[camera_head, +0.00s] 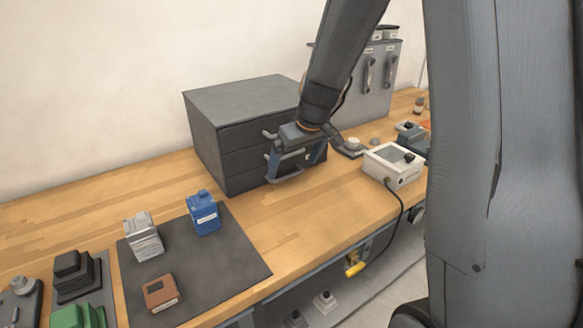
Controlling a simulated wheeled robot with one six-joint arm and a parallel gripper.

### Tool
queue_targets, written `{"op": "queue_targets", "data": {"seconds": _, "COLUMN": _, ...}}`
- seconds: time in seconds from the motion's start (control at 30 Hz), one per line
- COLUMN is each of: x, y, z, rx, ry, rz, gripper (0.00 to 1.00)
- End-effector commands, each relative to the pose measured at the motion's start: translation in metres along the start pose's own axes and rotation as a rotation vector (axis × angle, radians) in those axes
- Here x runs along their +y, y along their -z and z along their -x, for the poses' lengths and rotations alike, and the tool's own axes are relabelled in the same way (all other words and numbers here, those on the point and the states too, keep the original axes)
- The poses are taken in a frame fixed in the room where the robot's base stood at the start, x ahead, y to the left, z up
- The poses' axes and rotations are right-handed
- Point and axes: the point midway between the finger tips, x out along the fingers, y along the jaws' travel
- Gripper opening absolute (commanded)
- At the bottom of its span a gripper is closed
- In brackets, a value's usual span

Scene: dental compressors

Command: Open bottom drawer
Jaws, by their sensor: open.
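A dark grey cabinet (235,120) with stacked drawers stands on the wooden bench against the wall. The bottom drawer (245,180) is its lowest front panel and appears closed. Light grey bar handles stick out from the front; the lowest handle (287,178) shows just below my gripper. My gripper (294,164) is open and points down in front of the drawer fronts, with its blue-grey fingers set apart at the handles. It hides part of the fronts. I cannot tell whether the fingers touch a handle.
A dark mat (235,255) to the front left holds a blue block (203,213), a grey block (143,236) and a brown block (161,292). A white device (393,165) stands right of the cabinet. The bench directly before the drawers is clear.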

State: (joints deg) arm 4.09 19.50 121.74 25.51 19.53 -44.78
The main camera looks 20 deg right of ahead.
Motion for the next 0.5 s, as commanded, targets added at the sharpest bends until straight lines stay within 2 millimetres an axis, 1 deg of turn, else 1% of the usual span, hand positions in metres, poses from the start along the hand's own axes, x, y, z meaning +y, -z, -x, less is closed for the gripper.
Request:
{"op": "queue_targets", "data": {"seconds": 0.03, "x": -0.001, "y": -0.001, "z": -0.008, "rx": -0.003, "ry": 0.001, "rz": -0.001, "gripper": 1.0}}
{"op": "queue_targets", "data": {"seconds": 0.1, "x": 0.0, "y": -0.001, "z": -0.016, "rx": -0.002, "ry": 0.001, "rz": -0.001, "gripper": 1.0}}
{"op": "queue_targets", "data": {"seconds": 0.2, "x": 0.0, "y": 0.0, "z": -0.025, "rx": -0.001, "ry": 0.001, "rz": 0.0, "gripper": 1.0}}
{"op": "queue_targets", "data": {"seconds": 0.3, "x": 0.0, "y": 0.0, "z": -0.031, "rx": -0.001, "ry": 0.001, "rz": -0.001, "gripper": 1.0}}
{"op": "queue_targets", "data": {"seconds": 0.5, "x": 0.0, "y": 0.0, "z": -0.033, "rx": 0.0, "ry": 0.0, "rz": 0.0, "gripper": 1.0}}
